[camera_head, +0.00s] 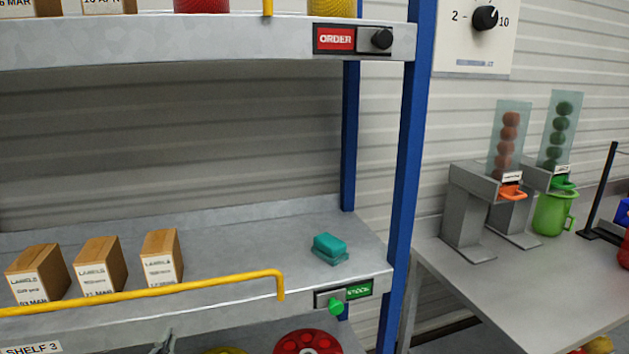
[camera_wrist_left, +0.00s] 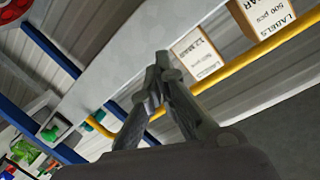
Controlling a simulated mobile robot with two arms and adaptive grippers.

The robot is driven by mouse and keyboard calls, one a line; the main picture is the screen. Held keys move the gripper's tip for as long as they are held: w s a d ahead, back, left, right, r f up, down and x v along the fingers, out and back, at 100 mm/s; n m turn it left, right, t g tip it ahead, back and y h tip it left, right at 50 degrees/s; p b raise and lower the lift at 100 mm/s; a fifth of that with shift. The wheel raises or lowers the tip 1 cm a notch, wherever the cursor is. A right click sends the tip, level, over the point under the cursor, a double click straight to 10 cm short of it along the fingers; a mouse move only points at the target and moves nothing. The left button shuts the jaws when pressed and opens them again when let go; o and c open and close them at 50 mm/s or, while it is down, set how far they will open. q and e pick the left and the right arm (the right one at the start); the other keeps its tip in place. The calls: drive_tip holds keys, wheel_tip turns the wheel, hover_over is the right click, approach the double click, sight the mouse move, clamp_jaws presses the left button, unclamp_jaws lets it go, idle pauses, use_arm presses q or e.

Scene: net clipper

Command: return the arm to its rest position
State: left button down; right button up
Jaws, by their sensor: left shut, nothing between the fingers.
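Only the grey fingertips of my left gripper (camera_head: 167,342) show in the head view, at the bottom edge, in front of the lower shelf (camera_head: 215,240) and below its yellow rail (camera_head: 150,295). In the left wrist view the two fingers of my left gripper (camera_wrist_left: 160,62) meet at their tips, with nothing between them. The rest of the left arm is out of the head view. My right gripper is in neither view.
Several label boxes (camera_head: 101,266) stand behind the rail. A teal block (camera_head: 330,248) sits at the shelf's right end, above a green knob (camera_head: 336,307). A blue post (camera_head: 405,170) separates the shelves from a grey table (camera_head: 500,290) with dispensers and a green jug (camera_head: 551,213).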

use_arm(q)
drive_tip(key=s+d+f+n+g+h, duration=0.1)
drive_tip(key=s+d+f+g+h, duration=0.15)
drive_tip(key=s+f+g, duration=0.65)
drive_tip(key=s+d+f+g+h, duration=0.1)
drive_tip(key=s+d+f+g, duration=0.2)
drive_tip(key=s+f, duration=1.2)
drive_tip(key=s+f+g, duration=0.1)
drive_tip(key=s+f, duration=0.2)
drive_tip(key=f, duration=2.2)
drive_tip(key=s+a+f+g, duration=0.1)
drive_tip(key=s+a+f, duration=0.2)
drive_tip(key=s+f, duration=1.2)
drive_tip(key=shift+s+g, duration=0.3)
drive_tip(key=shift+s, duration=0.25)
